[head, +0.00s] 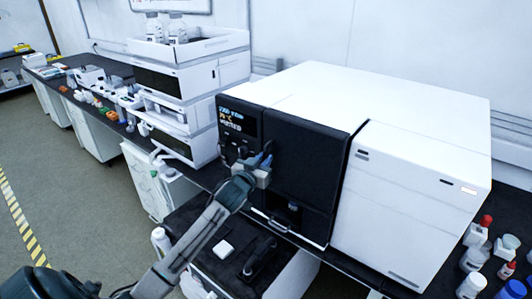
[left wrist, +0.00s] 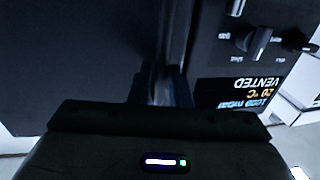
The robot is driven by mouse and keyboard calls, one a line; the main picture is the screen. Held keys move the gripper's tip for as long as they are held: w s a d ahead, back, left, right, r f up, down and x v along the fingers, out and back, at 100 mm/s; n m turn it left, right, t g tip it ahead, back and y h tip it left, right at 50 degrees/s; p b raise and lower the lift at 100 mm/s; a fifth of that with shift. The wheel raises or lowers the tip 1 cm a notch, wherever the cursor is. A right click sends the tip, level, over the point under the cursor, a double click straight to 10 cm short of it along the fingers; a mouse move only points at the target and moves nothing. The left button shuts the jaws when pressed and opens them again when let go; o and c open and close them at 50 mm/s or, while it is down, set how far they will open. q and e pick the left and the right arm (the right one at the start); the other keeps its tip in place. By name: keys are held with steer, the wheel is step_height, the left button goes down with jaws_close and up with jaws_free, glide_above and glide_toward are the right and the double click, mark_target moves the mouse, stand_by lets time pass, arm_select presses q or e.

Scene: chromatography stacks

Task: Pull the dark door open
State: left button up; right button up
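The dark door (head: 308,170) is the black front panel of the large white instrument, left of its white right-hand section. It looks shut or nearly so. My left gripper (head: 266,162) is at the door's left edge, by the control panel. In the left wrist view, the door (left wrist: 75,60) fills the left side. My left gripper's fingers (left wrist: 162,90) stand apart on either side of a grey upright strip (left wrist: 172,40), which looks like a handle or edge. Whether they grip it is too dark to tell. My right gripper is out of view.
The control panel (left wrist: 250,60) has knobs and a lit display reading VENTED. Stacked white modules (head: 190,85) stand to the left. Bottles with red and blue caps (head: 475,258) stand at the lower right. A dark-topped unit (head: 215,255) is below the door. Floor is clear at left.

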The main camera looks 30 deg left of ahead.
arm_select(q)
steer(key=shift+w+a, duration=0.15)
steer(key=shift+w, duration=0.55)
steer(key=shift+c, duration=0.5)
jaws_close()
steer(key=shift+s, duration=0.1)
